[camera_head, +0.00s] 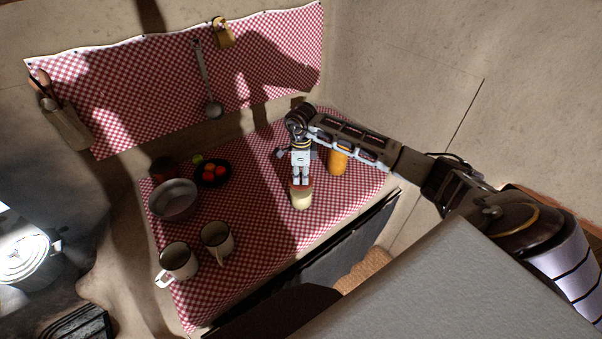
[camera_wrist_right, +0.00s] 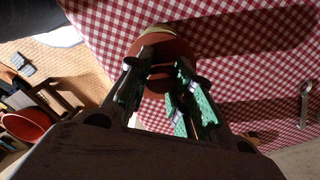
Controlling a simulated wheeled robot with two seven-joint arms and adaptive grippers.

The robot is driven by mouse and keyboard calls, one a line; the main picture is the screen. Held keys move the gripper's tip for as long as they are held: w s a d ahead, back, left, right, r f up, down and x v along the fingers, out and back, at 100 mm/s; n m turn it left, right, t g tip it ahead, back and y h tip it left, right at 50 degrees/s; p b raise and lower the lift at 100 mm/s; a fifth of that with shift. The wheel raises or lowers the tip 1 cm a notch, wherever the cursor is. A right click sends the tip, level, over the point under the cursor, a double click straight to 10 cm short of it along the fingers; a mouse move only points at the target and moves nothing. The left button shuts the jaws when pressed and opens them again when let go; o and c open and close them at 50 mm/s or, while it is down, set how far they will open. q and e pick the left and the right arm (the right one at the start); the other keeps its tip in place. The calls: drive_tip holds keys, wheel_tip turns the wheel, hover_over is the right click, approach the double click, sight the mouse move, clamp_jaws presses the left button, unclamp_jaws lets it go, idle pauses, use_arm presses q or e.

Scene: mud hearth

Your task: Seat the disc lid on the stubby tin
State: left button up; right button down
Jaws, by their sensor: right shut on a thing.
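The stubby tin (camera_head: 301,200) is a short cream cylinder standing upright on the checked cloth near the counter's front edge. My right gripper (camera_head: 301,182) points down above it and is shut on the reddish-brown disc lid, which shows as a thin reddish band at the tin's top. In the right wrist view the lid (camera_wrist_right: 180,48) lies between and beyond the fingertips (camera_wrist_right: 160,78), and a pale edge of the tin (camera_wrist_right: 157,28) shows past it. The lid is over the tin; I cannot tell whether it touches or sits level. My left gripper is not in view.
An orange jar (camera_head: 338,161) stands close behind and right of my gripper. Two mugs (camera_head: 178,262) (camera_head: 217,240), a grey bowl (camera_head: 173,199) and a dark plate of red fruit (camera_head: 213,174) stand to the left. The cloth (camera_head: 262,215) between is clear.

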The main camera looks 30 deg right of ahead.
sight(301, 181)
drive_tip(key=shift+f+b, duration=0.95)
drive_tip(key=shift+f, duration=0.55)
drive_tip(key=shift+f+b, duration=0.1)
drive_tip(key=shift+b, duration=0.25)
idle(1.1)
drive_tip(key=shift+f+b, duration=0.65)
drive_tip(key=shift+b, duration=0.05)
idle(1.3)
drive_tip(key=c, duration=0.7)
unclamp_jaws()
drive_tip(key=shift+r, duration=0.15)
drive_tip(key=shift+r+p, duration=1.75)
drive_tip(key=shift+r, duration=1.6)
